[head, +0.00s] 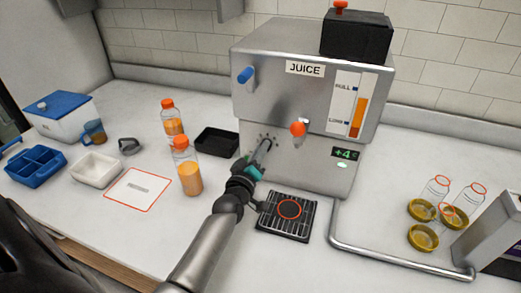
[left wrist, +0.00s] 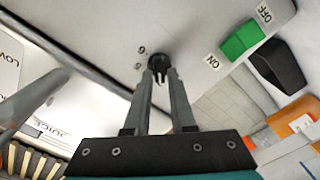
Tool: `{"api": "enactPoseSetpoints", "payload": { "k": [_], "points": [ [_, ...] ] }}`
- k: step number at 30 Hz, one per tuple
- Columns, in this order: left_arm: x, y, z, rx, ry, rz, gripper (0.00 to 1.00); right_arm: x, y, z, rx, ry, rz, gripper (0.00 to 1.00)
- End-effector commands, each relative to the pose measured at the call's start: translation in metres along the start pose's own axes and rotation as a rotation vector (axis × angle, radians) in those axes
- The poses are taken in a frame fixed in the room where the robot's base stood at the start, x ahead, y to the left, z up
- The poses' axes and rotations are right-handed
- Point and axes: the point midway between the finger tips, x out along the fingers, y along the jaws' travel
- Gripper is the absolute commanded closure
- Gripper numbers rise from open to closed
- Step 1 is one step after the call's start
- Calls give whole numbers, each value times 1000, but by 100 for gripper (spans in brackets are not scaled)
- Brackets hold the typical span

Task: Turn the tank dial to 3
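The tank dial (left wrist: 159,62) is a small black knob on the front face of the juicer (head: 300,90), with small dark marks beside it. In the head view it is mostly hidden by my gripper, with dark marks around it at the lower left of the face. My left gripper (head: 264,150) reaches this spot. In the left wrist view the fingers of my left gripper (left wrist: 161,76) lie close on either side of the knob and appear shut on it. The number it points to cannot be read. My right gripper is not in view.
A spout with an orange knob (head: 298,129) is right of my gripper. A drip grate (head: 287,226) lies below. Orange bottles (head: 188,178) and a black tray (head: 217,141) stand left. A metal rail (head: 400,257) runs right. A green switch (left wrist: 241,40) shows in the left wrist view.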

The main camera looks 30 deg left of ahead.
Motion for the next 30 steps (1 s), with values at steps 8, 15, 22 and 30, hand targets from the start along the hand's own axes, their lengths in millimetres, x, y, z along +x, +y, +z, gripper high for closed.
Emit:
{"api": "enactPoseSetpoints", "payload": {
  "k": [8, 15, 22, 30],
  "points": [
    [0, 0, 0, 0, 0, 0, 54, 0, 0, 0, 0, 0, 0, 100],
    [-3, 0, 0, 0, -1, 0, 54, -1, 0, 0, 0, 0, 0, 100],
    [-29, 0, 0, 0, -2, -2, 54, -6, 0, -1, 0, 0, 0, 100],
    [-76, 0, 0, 1, -3, -2, 54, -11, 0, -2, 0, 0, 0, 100]
  ]
}}
